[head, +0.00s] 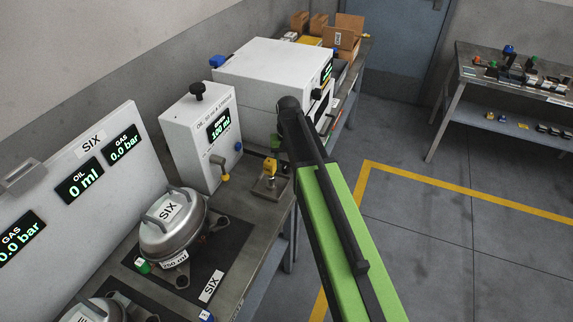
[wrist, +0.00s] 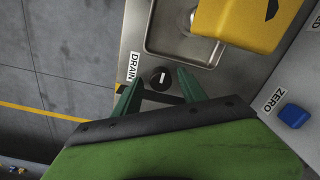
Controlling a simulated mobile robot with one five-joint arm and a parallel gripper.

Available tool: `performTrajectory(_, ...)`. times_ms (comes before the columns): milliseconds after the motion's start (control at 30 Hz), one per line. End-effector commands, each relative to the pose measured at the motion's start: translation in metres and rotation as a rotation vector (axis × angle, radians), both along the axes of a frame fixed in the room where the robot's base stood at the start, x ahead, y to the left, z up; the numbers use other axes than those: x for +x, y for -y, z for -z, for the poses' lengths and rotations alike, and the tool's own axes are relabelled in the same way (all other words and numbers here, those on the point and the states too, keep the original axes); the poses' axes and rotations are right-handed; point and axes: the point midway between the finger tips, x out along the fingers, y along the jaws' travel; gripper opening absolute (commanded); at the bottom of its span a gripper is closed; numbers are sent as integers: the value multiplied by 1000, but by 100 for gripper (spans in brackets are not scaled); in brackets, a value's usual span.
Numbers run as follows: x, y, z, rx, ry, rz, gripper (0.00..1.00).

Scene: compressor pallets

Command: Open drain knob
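The drain knob (wrist: 160,79) is a small round black knob with a white mark, set in a grey metal panel beside a DRAIN label (wrist: 134,66). It shows in the wrist view. My gripper (wrist: 158,76) is open, with its dark green fingers apart on either side of the knob. I cannot tell whether they touch it. In the head view my black and green arm reaches toward the bench, and the knob cannot be made out there.
A yellow part (wrist: 245,22) stands over a recessed tray (wrist: 160,42) close to the knob. A blue ZERO button (wrist: 293,115) is on the white housing at right. In the head view, a silver vessel marked SIX (head: 172,228) stands on the bench.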

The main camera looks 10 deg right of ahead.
Motion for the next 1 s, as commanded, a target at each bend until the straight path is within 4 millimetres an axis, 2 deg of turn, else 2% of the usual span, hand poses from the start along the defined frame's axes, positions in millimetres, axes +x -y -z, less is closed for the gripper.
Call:
performTrajectory(300,0,0,-1,1,1,1,50)
performTrajectory(467,0,0,-14,1,1,1,50)
performTrajectory(667,0,1,-52,1,1,1,50)
performTrajectory(1000,0,3,-129,0,1,1,50)
